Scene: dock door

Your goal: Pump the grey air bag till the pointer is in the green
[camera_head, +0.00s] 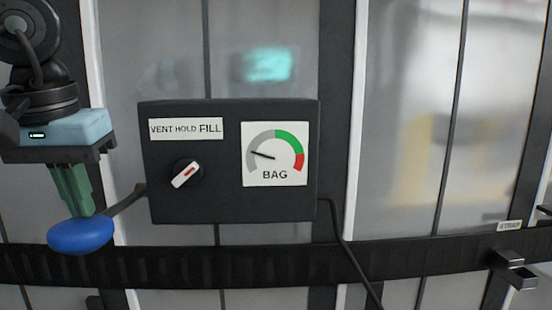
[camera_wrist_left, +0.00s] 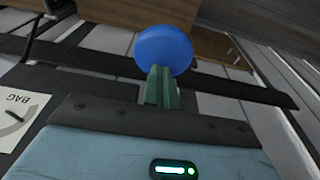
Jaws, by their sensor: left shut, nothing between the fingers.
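A dark control box (camera_head: 230,208) hangs in the middle of the head view. Its round BAG gauge (camera_head: 276,155) has the pointer (camera_head: 262,155) toward the left, in the grey part, short of the green arc. The selector knob (camera_head: 186,174) has its red mark toward the upper right, the FILL side. A blue ball handle (camera_head: 81,235) sits on a dark lever (camera_head: 128,199) from the box's left side. My left gripper (camera_head: 83,210) is shut and empty, its green fingertips at the ball's top; the ball also shows in the left wrist view (camera_wrist_left: 163,50). I cannot tell if they touch. No grey air bag is identifiable.
A dark horizontal band (camera_head: 420,252) crosses below the box. A metal fitting (camera_head: 514,268) sits on it at right, under a STRAP label (camera_head: 509,226). A cable (camera_head: 345,245) hangs from the box's right side. Pale panels stand behind.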

